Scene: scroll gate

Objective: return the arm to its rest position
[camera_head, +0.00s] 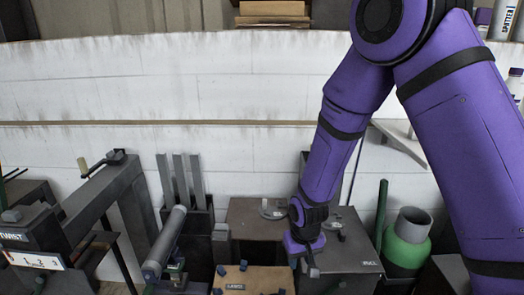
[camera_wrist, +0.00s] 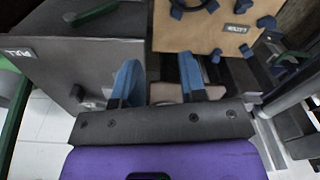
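My purple arm reaches down from the upper right in the head view. My gripper (camera_head: 308,266) hangs low in front of a dark grey box, just right of a tan board (camera_head: 252,280). In the wrist view, the two blue fingers of my gripper (camera_wrist: 158,72) stand apart with a clear gap. I see nothing held between them. The tan board (camera_wrist: 205,35) with dark blue pegs and a label lies beyond the fingertips. I cannot tell whether the gripper touches anything.
A dark grey box (camera_head: 350,262) stands close on the right, with a green cylinder (camera_head: 407,240) beyond it. At left are a dark frame with a crank (camera_head: 105,162) and a grey roller (camera_head: 165,240). A white wall (camera_head: 240,85) closes the back.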

